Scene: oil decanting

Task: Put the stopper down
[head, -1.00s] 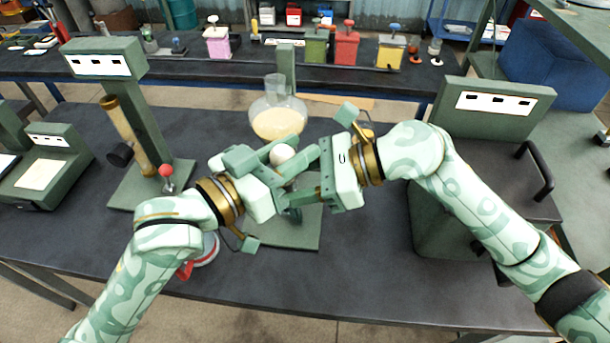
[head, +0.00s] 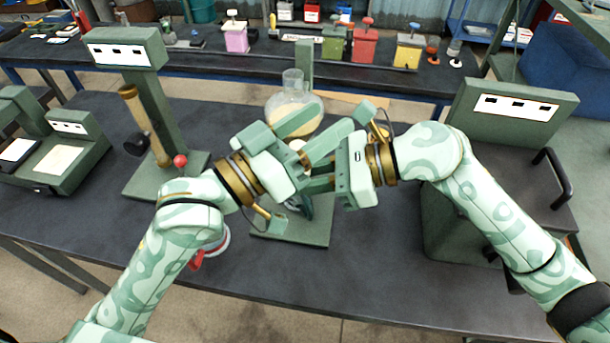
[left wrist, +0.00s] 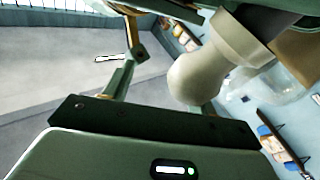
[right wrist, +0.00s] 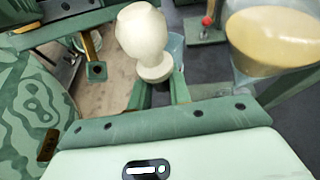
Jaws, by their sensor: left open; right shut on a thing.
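The cream, bulb-shaped stopper (head: 297,145) is between my two grippers in the head view, partly hidden by fingers. My right gripper (head: 314,166) is shut on it; the right wrist view shows the stopper (right wrist: 142,35) tilted at the fingertips. My left gripper (head: 303,152) is open, with its fingers on either side of the stopper. The left wrist view shows the stopper's rounded end (left wrist: 198,78) close in front of the left gripper. The glass flask (head: 290,106) with pale yellow liquid stands behind the grippers, partly hidden by a left finger.
A green stand base (head: 310,232) lies under the grippers. A green stand with a brass tube (head: 145,125) is to the left, a green box-shaped machine (head: 505,100) to the right. A red-handled item (head: 197,261) is partly behind my left arm. The front of the dark table (head: 350,285) is clear.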

